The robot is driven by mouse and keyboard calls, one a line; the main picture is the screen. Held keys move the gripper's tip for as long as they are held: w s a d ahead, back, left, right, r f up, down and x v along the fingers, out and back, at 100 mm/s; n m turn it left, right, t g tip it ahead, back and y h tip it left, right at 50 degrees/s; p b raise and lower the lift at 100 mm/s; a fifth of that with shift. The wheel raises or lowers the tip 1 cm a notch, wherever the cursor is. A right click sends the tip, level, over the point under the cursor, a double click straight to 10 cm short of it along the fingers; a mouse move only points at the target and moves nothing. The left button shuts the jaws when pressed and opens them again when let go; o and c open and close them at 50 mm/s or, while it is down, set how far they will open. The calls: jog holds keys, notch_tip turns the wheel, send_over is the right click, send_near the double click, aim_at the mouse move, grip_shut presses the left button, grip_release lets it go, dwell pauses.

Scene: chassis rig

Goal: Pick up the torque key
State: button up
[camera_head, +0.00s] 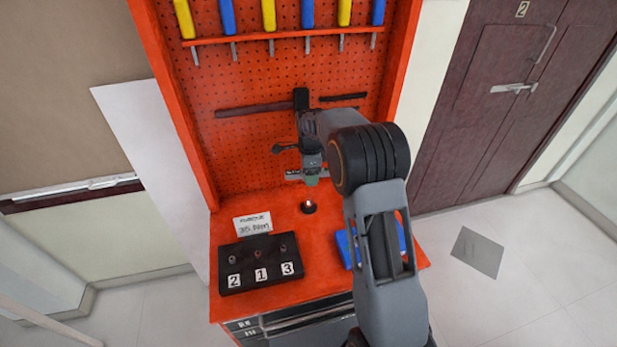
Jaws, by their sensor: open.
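A long dark bar (254,109), which looks like the torque key, lies nearly level across the orange pegboard. A thinner dark piece (343,97) shows to the right of my arm; I cannot tell if it belongs to the same tool. My gripper (311,172) is in front of the lower pegboard, below the bar and apart from it in the picture. It is open and I see nothing held in it. My wrist and arm hide part of the board, and the fingertips are small and unclear.
Yellow and blue screwdrivers (268,15) hang in the upper rack. The orange bench top (312,265) holds a black block (262,280) numbered 2, 1, 3, a white sign (252,224), a small dark round thing (309,207) and a blue item (345,250) partly behind my arm.

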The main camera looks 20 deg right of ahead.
jog(key=shift+f, duration=0.2)
jog(key=shift+c, duration=0.4)
jog(key=c, duration=1.1)
jog(key=shift+r, duration=0.15)
